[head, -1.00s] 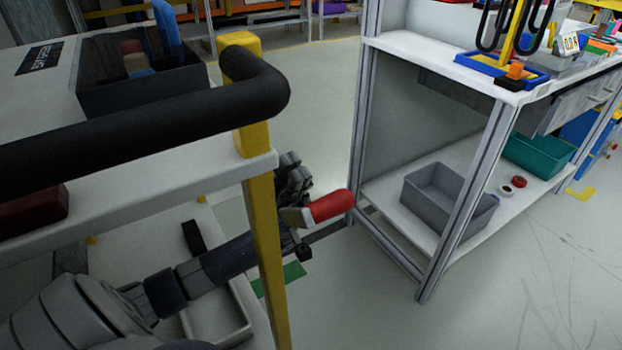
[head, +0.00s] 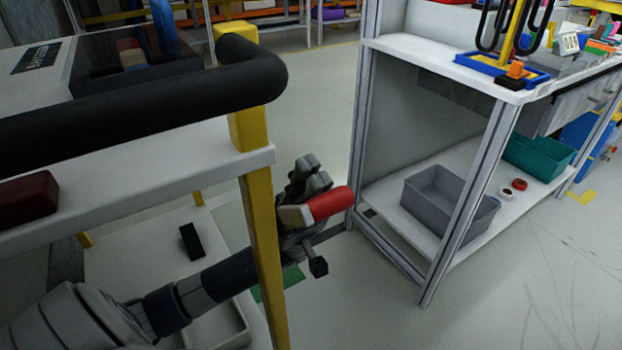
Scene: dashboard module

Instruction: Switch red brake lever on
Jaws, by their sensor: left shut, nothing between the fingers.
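The red brake lever (head: 331,203) sticks out to the right from its pale base, beside the yellow post of the cart in the head view. It points right and slightly up. My left gripper (head: 310,172) is shut and empty. It is just behind and above the lever's base, and the lever and post hide part of it. I cannot tell whether it touches the lever. My left arm comes from the lower left and passes behind the yellow post. My right gripper is not in view.
The cart's black handle bar (head: 140,100) and yellow post (head: 262,250) stand close to my left arm. A workbench (head: 480,190) with a grey bin (head: 445,205) and a teal bin (head: 540,158) stands right. Open floor lies between cart and bench.

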